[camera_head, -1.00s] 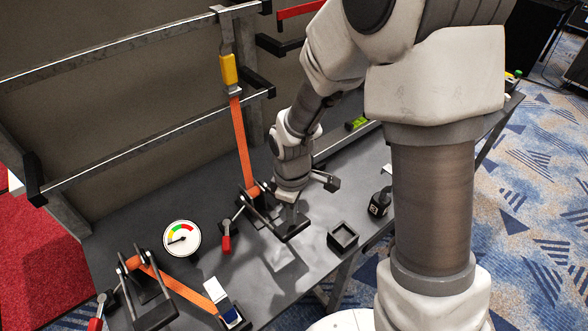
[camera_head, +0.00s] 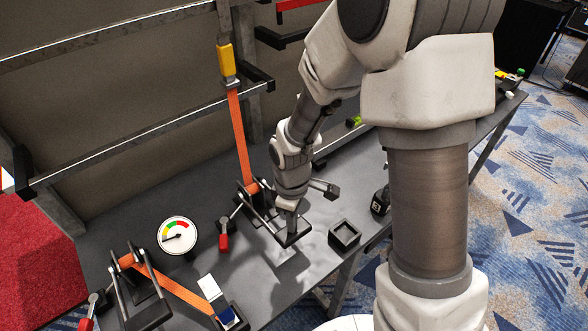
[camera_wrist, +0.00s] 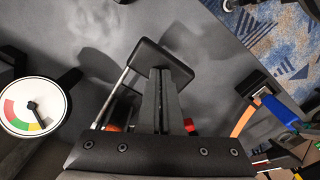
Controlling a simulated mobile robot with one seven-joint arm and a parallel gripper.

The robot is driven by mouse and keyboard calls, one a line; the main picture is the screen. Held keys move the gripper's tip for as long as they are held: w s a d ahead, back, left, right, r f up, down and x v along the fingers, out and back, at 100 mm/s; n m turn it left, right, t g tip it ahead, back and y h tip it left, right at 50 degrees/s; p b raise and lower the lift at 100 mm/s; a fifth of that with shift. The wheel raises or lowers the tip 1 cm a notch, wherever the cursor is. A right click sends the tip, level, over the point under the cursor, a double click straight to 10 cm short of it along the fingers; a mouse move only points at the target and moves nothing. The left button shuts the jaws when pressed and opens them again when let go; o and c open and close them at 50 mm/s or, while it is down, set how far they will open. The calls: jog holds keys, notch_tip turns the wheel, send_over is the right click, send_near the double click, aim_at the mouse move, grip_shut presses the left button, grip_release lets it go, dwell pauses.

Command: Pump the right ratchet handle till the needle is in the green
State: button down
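The right ratchet (camera_head: 252,197) stands on the bench at the foot of a vertical orange strap (camera_head: 241,140). Its handle, two rods with a black grip (camera_head: 294,236), is lowered toward the bench's front edge; the grip also shows in the wrist view (camera_wrist: 178,54). My gripper (camera_head: 290,228) points down at this grip. In the wrist view my gripper's fingers (camera_wrist: 161,78) are together, tips at the grip; whether they pinch it is hidden. The round gauge (camera_head: 178,236) has yellow, green and red bands; its needle points left, on the yellow side, outside the green.
A second ratchet (camera_head: 137,290) with a slanting orange strap stands at left. A small red-handled part (camera_head: 224,240) lies beside the right ratchet. An open black box (camera_head: 345,234) and a small black object (camera_head: 380,202) are to the right. A metal rack stands behind the bench.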

jog(key=shift+f+b, duration=2.1)
jog(key=shift+f, duration=0.8)
notch_tip(320, 180, up, 10)
jog(key=p, duration=0.8)
jog(key=shift+r+p, duration=0.2)
jog(key=shift+p, duration=0.15)
jog(key=shift+f, duration=0.1)
jog(key=shift+f, duration=0.1)
notch_tip(320, 180, down, 10)
jog(key=b, duration=0.8)
notch_tip(320, 180, up, 10)
jog(key=p, duration=0.8)
